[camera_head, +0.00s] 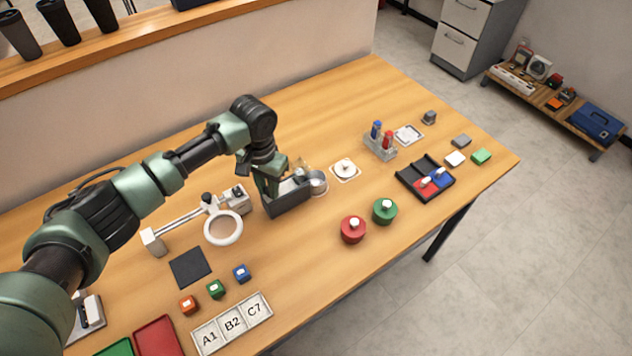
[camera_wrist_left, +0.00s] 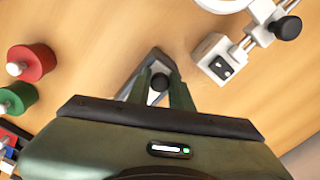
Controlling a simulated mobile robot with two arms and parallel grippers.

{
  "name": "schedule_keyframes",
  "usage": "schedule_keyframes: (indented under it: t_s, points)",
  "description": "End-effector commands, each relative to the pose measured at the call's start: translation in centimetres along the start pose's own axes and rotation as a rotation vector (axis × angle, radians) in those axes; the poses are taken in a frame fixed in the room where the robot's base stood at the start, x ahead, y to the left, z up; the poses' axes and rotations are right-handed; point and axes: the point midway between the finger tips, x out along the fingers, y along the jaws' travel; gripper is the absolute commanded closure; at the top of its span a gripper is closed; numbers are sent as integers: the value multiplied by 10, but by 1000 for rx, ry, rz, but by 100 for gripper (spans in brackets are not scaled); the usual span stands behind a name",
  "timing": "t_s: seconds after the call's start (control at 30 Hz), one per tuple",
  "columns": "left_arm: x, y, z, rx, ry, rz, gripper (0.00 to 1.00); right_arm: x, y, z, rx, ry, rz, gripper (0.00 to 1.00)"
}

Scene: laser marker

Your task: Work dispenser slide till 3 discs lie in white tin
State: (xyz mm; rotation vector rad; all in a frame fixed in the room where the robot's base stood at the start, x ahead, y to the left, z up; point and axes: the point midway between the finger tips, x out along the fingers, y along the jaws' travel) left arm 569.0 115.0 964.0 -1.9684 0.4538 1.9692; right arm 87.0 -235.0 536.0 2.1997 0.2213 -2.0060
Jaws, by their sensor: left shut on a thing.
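The dispenser (camera_head: 287,200), a dark grey block, stands mid-table in the head view. Its grey body also shows in part beneath the fingers in the left wrist view (camera_wrist_left: 150,62). My left gripper (camera_wrist_left: 158,86) points down at it and is shut on the slide's small black knob (camera_wrist_left: 157,82). In the head view the gripper (camera_head: 270,192) partly hides the dispenser. A round pale container, apparently the white tin (camera_head: 318,183), sits at the dispenser's right end. I cannot make out any discs in it. My right gripper is not in view.
A magnifier on a white stand (camera_head: 222,228) is close left of the dispenser. A white piece on a pad (camera_head: 345,170) is to the right. Red (camera_head: 353,230) and green (camera_head: 384,211) knobbed cylinders stand nearer the front edge. Bare wood lies between them and the dispenser.

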Motion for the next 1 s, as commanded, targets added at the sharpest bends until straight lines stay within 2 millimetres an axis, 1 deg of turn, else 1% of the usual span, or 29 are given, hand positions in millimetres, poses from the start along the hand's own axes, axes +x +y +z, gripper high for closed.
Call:
schedule_keyframes:
  t_s: [1.0]
  points:
    - [0,-2,2,-1,0,-1,100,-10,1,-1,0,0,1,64]
